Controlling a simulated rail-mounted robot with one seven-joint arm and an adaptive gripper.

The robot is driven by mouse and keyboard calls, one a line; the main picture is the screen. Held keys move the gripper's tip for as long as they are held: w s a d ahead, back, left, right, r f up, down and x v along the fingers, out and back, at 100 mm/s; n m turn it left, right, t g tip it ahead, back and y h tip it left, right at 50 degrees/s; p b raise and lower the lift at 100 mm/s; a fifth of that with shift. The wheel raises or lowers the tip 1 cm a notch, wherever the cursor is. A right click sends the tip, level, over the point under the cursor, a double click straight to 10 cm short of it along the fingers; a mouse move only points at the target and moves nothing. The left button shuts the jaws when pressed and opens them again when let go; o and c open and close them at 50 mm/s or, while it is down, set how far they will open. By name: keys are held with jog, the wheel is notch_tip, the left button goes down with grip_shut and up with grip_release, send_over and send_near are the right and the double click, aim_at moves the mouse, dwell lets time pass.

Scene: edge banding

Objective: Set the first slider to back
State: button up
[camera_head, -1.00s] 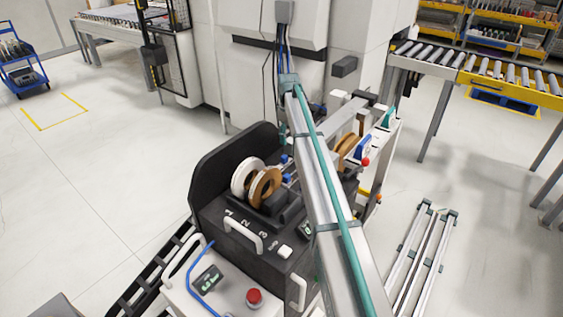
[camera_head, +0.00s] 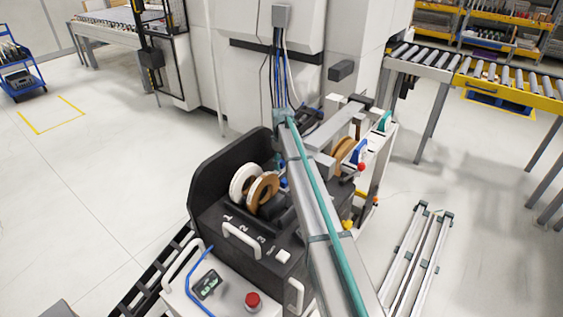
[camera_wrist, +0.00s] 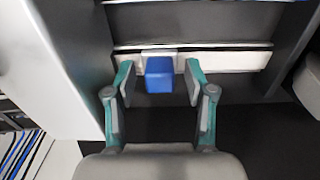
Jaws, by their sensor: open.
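In the wrist view a blue slider knob (camera_wrist: 159,75) sits on a pale horizontal rail (camera_wrist: 225,60). My gripper (camera_wrist: 156,76) is open, with one teal finger on each side of the knob. A gap shows between the knob and each finger. In the head view small blue knobs (camera_head: 283,181) show beside the tape rolls on the black machine (camera_head: 222,205), partly covered by my arm. I cannot tell from the views which numbered slider my gripper is at. My gripper is hidden in the head view.
White and brown tape rolls (camera_head: 262,190) stand on the machine near the numbers 1, 2 and 3. In front is a panel with a red button (camera_head: 252,300). In the wrist view a large pale block (camera_wrist: 55,60) stands close left of the gripper. Open floor lies left.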

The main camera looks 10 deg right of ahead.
jog(key=shift+c, duration=0.2)
grip_shut()
jog(key=s+a, duration=0.6)
jog(key=shift+s+a+f+b, duration=0.1)
jog(key=shift+s+a+b, duration=0.2)
jog(key=shift+a, duration=0.1)
jog(key=shift+o, duration=0.2)
grip_release()
jog(key=shift+a, duration=0.1)
